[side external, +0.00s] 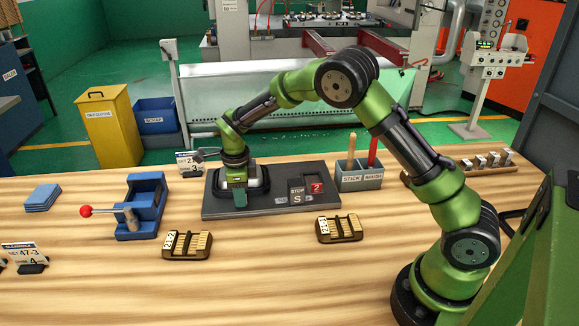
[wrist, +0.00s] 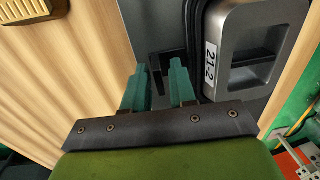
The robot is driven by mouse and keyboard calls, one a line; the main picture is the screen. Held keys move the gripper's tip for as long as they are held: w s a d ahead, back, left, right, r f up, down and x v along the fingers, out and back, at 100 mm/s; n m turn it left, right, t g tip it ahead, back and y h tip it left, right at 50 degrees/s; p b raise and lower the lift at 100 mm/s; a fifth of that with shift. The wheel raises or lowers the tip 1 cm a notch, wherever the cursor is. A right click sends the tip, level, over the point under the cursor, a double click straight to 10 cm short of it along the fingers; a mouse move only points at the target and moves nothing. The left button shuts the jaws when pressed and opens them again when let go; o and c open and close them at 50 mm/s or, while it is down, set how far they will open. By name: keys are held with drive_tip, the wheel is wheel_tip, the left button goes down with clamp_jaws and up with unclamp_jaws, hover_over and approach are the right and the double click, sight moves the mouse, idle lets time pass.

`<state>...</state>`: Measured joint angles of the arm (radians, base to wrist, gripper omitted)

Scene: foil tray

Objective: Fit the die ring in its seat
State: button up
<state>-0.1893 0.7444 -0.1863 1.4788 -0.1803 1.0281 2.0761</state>
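A grey, rounded metal frame labelled 21-2 (wrist: 215,75), which looks like the die ring, lies on the right in the wrist view. It sits beside a dark curved rim (wrist: 194,40); I cannot tell whether it is seated. In the side view, a black rounded frame (side external: 261,183) shows at the left end of the dark board (side external: 285,205), partly hidden by my wrist. My gripper (wrist: 158,72) points down at the board, its two teal fingers apart with a gap between them. The right finger is close to the grey frame; contact is unclear. In the side view my gripper (side external: 239,196) is low over the board.
A STOP panel and red question-mark tile (side external: 317,188) are on the board's right. A stick holder (side external: 360,180) stands behind right. A blue clamp with red-knobbed lever (side external: 145,208) stands left. Two slotted brown trays (side external: 187,245) (side external: 340,229) lie in front.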

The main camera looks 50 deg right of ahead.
drive_tip(key=shift+r, duration=2.25)
drive_tip(key=shift+o, duration=0.3)
drive_tip(key=o, duration=0.5)
drive_tip(key=shift+r, duration=2)
